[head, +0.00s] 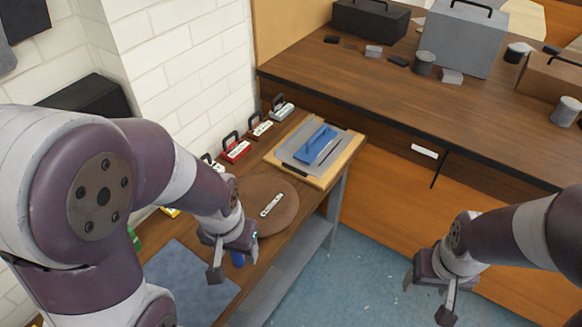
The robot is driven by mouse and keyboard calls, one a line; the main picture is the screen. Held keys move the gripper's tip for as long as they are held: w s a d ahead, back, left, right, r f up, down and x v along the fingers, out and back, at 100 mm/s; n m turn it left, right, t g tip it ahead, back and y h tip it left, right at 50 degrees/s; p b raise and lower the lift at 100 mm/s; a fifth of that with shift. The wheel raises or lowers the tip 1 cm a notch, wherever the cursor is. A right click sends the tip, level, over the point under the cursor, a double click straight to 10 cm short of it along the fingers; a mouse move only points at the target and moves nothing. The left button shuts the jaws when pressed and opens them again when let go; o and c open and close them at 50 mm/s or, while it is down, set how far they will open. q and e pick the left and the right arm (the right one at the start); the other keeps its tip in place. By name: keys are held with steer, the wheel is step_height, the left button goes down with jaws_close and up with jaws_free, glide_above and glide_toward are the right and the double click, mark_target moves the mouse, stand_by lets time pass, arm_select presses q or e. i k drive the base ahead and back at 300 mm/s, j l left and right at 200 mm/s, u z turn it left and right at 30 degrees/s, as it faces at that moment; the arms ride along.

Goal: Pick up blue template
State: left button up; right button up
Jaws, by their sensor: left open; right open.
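A flat blue piece (315,145), which looks like the blue template, lies on a grey plate (291,151) on a wooden board (343,166) at the far end of the side bench. My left gripper (236,256) is open above the bench, nearer to me than the board and well apart from the blue piece. A small blue thing (238,260) shows just below the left gripper, partly hidden; I cannot tell what it is. My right gripper (427,298) is open and empty over the blue floor at the right.
A round brown disc (281,221) with a pale strip lies between my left gripper and the board. Several handled blocks, one red (236,151), line the wall. The long bench (470,115) behind holds boxes and cans.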

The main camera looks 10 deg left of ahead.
mark_target(313, 148)
steer(key=i+l+u, duration=0.15)
steer(key=i+l, duration=0.25)
steer(key=i+l+u, duration=0.15)
steer(key=i+l, duration=0.3)
steer(key=i+l+u, duration=0.15)
steer(key=i+l, duration=0.2)
steer(key=l, duration=0.15)
steer(key=i+l+u, duration=0.15)
steer(key=i+l, duration=0.25)
steer(key=l, duration=0.1)
